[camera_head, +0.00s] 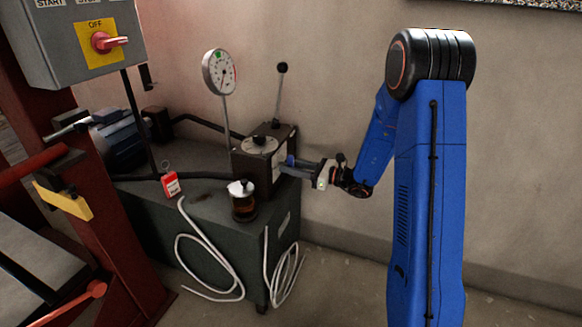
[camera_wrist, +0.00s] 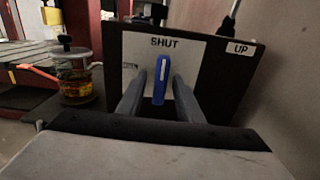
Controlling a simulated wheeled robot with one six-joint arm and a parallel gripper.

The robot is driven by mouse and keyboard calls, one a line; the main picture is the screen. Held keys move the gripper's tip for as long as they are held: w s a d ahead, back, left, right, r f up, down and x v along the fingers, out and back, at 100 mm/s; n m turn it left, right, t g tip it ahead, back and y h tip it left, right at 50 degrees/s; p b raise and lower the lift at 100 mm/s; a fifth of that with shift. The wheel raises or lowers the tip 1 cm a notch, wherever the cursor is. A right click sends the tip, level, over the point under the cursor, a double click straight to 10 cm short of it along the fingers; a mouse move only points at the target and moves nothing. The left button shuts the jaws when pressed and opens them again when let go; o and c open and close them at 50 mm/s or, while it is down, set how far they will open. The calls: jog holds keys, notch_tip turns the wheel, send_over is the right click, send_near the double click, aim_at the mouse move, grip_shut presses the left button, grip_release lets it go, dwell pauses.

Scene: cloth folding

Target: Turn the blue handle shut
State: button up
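The blue handle (camera_wrist: 161,84) stands nearly upright in the wrist view, on a pale plate (camera_wrist: 190,52) marked "SHUT" above it. The plate is on the front of a dark box. My gripper (camera_wrist: 160,80) has one grey finger on each side of the handle, with a narrow gap showing, so it looks open around it. I cannot tell whether either finger touches the handle. In the head view the handle (camera_head: 290,159) is a small blue spot at the box's right face, partly hidden by my gripper (camera_head: 286,166).
The dark box (camera_head: 252,168) stands on a grey-green bench, with a lever and a dial gauge (camera_head: 219,72) rising by it. A jar of amber liquid (camera_head: 242,202) stands in front. A red tag (camera_head: 171,184) and white hoses lie nearby. The wall is close behind.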

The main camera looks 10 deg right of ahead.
jog(key=shift+d, duration=0.1)
jog(key=v, duration=1.7)
jog(key=shift+s+r, duration=0.1)
jog(key=s+a+r+n+g+h, duration=0.25)
jog(key=s+a+n+g, duration=0.35)
jog(key=s, duration=0.4)
jog(key=s+a+r+n+g+h, duration=0.2)
jog(key=s+a+r+n+g, duration=0.15)
jog(key=s+a+n, duration=0.55)
jog(key=s+d+r+n+t+h, duration=0.2)
jog(key=s+d+n+h, duration=0.2)
jog(key=s, duration=0.3)
jog(key=s+d+r+n+t+h, duration=0.1)
jog(key=s+d+n+h, duration=0.3)
jog(key=s+n+h, duration=0.2)
jog(key=shift+s+r+t, duration=0.35)
jog(key=shift+s+r, duration=0.05)
jog(key=shift+s, duration=0.35)
